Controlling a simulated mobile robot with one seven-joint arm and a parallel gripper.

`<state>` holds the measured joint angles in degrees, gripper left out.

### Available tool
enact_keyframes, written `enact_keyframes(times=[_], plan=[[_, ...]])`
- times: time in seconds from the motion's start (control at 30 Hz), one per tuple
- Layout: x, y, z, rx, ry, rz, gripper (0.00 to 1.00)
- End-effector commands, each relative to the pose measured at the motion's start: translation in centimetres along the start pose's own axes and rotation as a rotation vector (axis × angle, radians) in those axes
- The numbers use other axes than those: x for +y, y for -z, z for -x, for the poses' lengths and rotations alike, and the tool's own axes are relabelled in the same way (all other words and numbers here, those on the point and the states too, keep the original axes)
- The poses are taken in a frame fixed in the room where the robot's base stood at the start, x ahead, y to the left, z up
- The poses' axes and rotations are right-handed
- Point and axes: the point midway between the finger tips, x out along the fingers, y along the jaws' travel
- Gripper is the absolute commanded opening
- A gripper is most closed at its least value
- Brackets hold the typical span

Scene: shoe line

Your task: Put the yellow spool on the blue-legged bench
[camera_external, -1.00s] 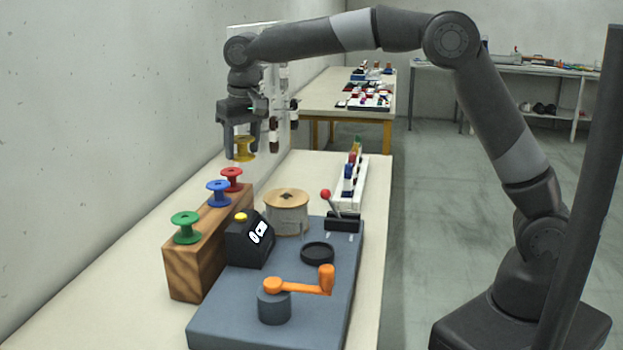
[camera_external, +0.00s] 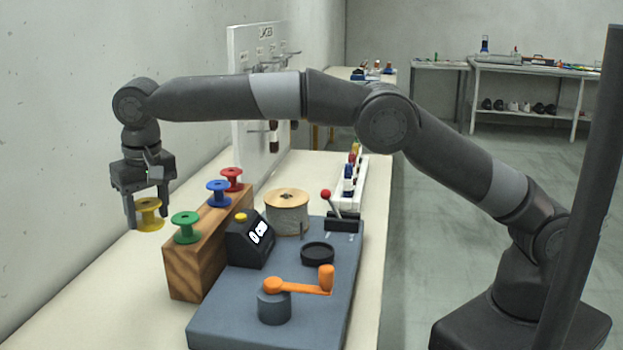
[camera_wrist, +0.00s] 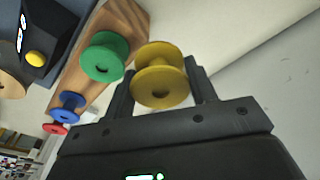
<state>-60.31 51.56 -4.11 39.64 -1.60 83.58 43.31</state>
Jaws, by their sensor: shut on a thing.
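My gripper (camera_external: 147,208) is shut on the yellow spool (camera_external: 149,222) and holds it in the air, to the left of the wooden rack's near end. In the wrist view the yellow spool (camera_wrist: 160,82) sits between the two fingers of my gripper (camera_wrist: 162,84), beside the green spool. I cannot make out blue legs on any bench; the near bench top (camera_external: 95,300) shows without its legs.
The wooden rack (camera_external: 190,275) carries green (camera_external: 187,226), blue (camera_external: 218,192) and red (camera_external: 232,178) spools. Beside it is a grey winding base (camera_external: 225,325) with an orange crank (camera_external: 300,287). A white pegboard (camera_external: 245,100) stands behind. Other tables stand at the back.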

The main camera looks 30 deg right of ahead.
Motion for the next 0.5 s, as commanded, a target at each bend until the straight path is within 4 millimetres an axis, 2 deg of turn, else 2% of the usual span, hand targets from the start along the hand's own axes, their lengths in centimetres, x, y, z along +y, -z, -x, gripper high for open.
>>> enact_keyframes(times=[0.03,0.17,0.33,0.5], plan=[[-1.7,-1.1,-1.6,-0.007,0.002,0.050,0.29],[-4.8,-3.0,-4.0,-0.006,0.016,0.149,0.29],[-5.5,-4.1,-6.8,-0.006,0.033,0.290,0.29],[-5.8,-4.7,-9.6,-0.007,0.038,0.332,0.29]])
